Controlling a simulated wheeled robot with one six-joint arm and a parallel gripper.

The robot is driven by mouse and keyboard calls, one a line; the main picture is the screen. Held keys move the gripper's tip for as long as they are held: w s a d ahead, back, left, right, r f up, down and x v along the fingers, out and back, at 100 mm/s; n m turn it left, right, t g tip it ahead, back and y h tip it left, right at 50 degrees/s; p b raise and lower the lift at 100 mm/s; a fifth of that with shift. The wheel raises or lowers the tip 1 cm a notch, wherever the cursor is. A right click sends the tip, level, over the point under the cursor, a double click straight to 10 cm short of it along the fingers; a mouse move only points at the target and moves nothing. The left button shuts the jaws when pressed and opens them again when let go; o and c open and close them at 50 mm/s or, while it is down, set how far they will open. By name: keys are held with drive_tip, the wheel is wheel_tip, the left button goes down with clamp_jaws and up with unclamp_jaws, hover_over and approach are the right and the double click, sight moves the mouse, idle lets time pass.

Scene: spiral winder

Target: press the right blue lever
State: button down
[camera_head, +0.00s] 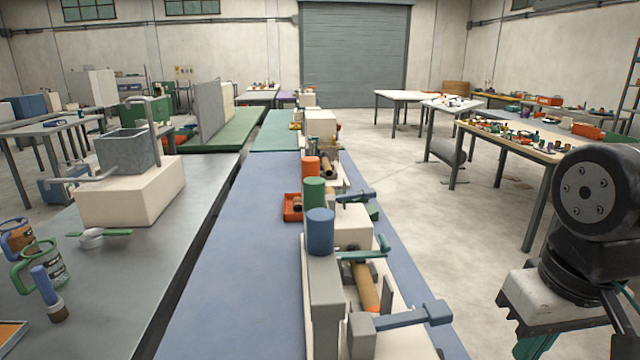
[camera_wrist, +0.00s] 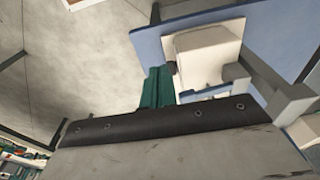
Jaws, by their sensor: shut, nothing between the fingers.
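The spiral winder stands on the long blue table. A blue-grey lever (camera_head: 400,318) with a square end sticks out to the right at its near end. A similar, thinner blue-grey lever (camera_head: 352,197) lies farther back. In the wrist view, a blue bar (camera_wrist: 205,93) shows beside a white block; I cannot tell which lever it belongs to. My gripper's teal fingers (camera_wrist: 157,88) are together and empty, apart from the bar in the picture. In the head view my arm is at the right, and the fingertips are not clearly visible.
A green lever (camera_head: 365,252) and a brown roll (camera_head: 366,290) sit behind the near lever. Open floor lies right of the blue table (camera_head: 240,265). A cluttered workbench (camera_head: 545,155) stands farther right.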

drive_tip(key=shift+w+a, duration=0.2)
drive_tip(key=shift+a, duration=0.05)
drive_tip(key=w+a+r+t, duration=0.2)
drive_tip(key=w, duration=1.5)
drive_tip(key=w+a+r+t, duration=0.1)
drive_tip(key=w+r+t, duration=0.1)
drive_tip(key=w, duration=1.6)
drive_tip(key=w+a+r+t+h, duration=0.1)
drive_tip(key=w+t, duration=0.3)
drive_tip(key=w, duration=1.4)
drive_tip(key=shift+w+a+r+n, duration=0.25)
drive_tip(key=shift+a+r+n, duration=0.2)
drive_tip(key=shift+a, duration=0.4)
